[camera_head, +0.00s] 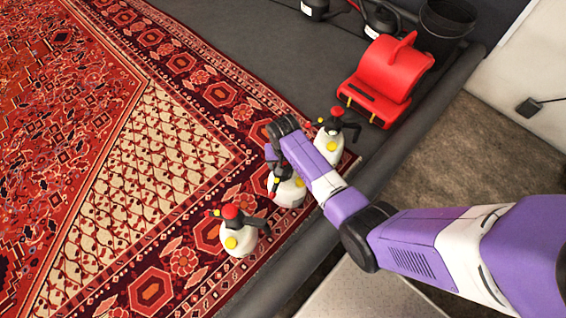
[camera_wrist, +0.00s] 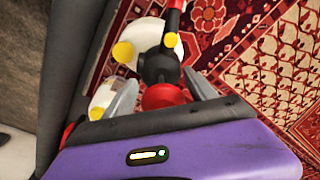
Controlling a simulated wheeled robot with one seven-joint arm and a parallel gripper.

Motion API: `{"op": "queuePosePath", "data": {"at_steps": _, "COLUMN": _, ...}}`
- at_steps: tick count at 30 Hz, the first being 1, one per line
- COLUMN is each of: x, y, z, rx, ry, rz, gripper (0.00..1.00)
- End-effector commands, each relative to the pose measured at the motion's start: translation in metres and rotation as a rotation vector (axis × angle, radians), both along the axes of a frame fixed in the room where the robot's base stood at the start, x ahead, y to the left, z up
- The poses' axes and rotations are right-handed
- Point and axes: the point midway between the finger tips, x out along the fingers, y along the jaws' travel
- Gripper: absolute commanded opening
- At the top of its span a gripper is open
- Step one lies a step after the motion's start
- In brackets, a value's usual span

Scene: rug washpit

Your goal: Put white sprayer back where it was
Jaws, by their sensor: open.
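Several look-alike white sprayers with red caps, black pump heads and yellow discs stand near the rug's edge. The middle sprayer (camera_head: 289,192) is right below my gripper (camera_head: 277,162), which partly hides its top. One sprayer (camera_head: 239,236) stands to its lower left, another (camera_head: 331,145) to its upper right. In the wrist view my gripper (camera_wrist: 161,94) is open, its fingers on either side of a red cap and black pump head (camera_wrist: 158,66). A white body (camera_wrist: 143,38) shows beyond. Whether the fingers touch the sprayer I cannot tell.
The patterned red rug (camera_head: 160,140) fills the left. A red blower (camera_head: 392,75) stands at the upper right beside a black bucket (camera_head: 446,22). Dark canisters (camera_head: 382,20) stand at the back. A grey raised edge (camera_head: 400,150) borders the pit.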

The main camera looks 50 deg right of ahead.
Motion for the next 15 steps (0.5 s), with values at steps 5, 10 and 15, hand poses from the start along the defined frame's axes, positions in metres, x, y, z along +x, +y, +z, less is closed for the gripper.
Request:
{"op": "queuePosePath", "data": {"at_steps": 5, "x": 0.0, "y": 0.0, "z": 0.007, "rx": -0.001, "ry": -0.001, "rz": 0.0, "gripper": 0.65}}
{"op": "queuePosePath", "data": {"at_steps": 10, "x": -0.002, "y": 0.003, "z": 0.032, "rx": -0.001, "ry": -0.002, "rz": 0.0, "gripper": 0.65}}
{"op": "queuePosePath", "data": {"at_steps": 15, "x": -0.006, "y": 0.005, "z": 0.068, "rx": -0.001, "ry": -0.002, "rz": 0.0, "gripper": 0.65}}
